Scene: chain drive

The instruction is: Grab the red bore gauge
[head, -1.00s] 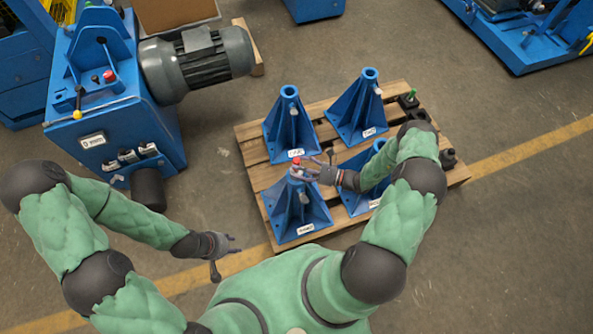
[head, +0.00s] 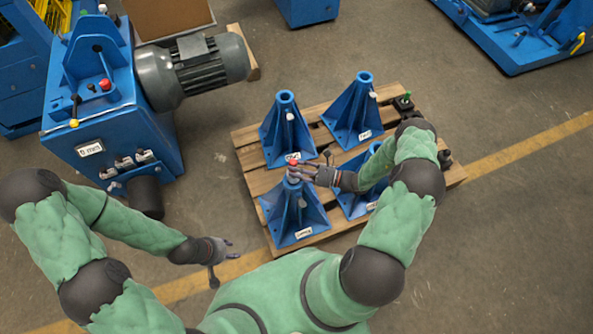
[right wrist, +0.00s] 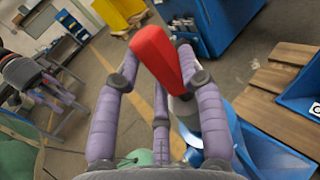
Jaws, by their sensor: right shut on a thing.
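The red bore gauge (head: 293,164) is at the top of the front-left blue stand (head: 294,208). In the right wrist view its red handle (right wrist: 156,55) stands between the fingers, with a grey part below it. My right gripper (head: 302,171) is shut on the gauge; it also shows in the right wrist view (right wrist: 158,85). Whether the gauge's lower end is still inside the stand's bore is hidden. My left gripper (head: 222,260) is open and empty, left of the pallet over the floor.
A wooden pallet (head: 246,136) carries several blue stands, among them the back-left one (head: 286,130) and the back-right one (head: 352,108). A blue machine with a grey motor (head: 200,68) stands at the left. Bare floor lies between machine and pallet.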

